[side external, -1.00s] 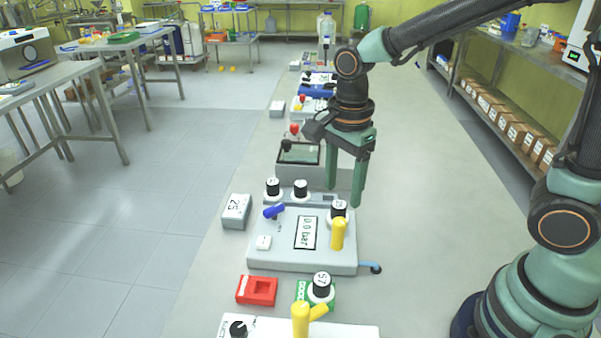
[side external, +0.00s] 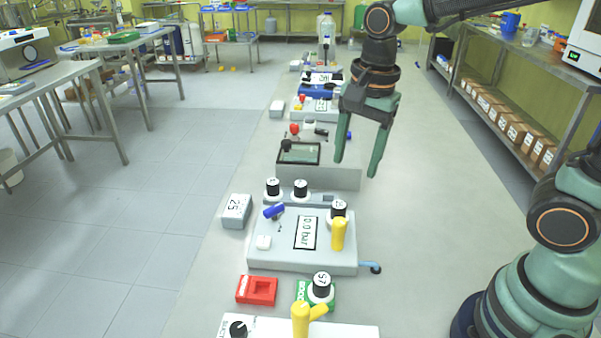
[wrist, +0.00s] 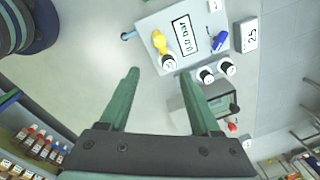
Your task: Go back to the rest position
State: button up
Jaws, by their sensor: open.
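My gripper (side external: 358,168) is open and empty, with its two green fingers pointing down. In the side view it hangs above the bench, to the right of the grey box with a glass window (side external: 299,152). In the wrist view my gripper (wrist: 160,75) has its fingers spread apart with bare bench between them. The pressure panel (side external: 280,262), with a "0.0 bar" display, a yellow handle and a blue handle, stands nearer the camera. It also shows in the wrist view (wrist: 203,60) beyond the fingertips. The fingers appear clear of both.
A grey block marked 25 (side external: 236,211), a red holder (side external: 257,290) and a white panel (side external: 345,331) sit along the bench. More devices stand in a row at the back. The bench surface (side external: 430,210) to the right is clear. A shelf with brown boxes (side external: 500,118) stands beyond.

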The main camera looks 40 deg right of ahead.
jog(key=s+d+r+n+t, duration=0.2)
jog(key=s+d+n+t, duration=0.2)
jog(key=n, duration=1)
jog(key=shift+d+r+n, duration=0.3)
jog(key=shift+d+r, duration=0.05)
jog(key=shift+d, duration=0.55)
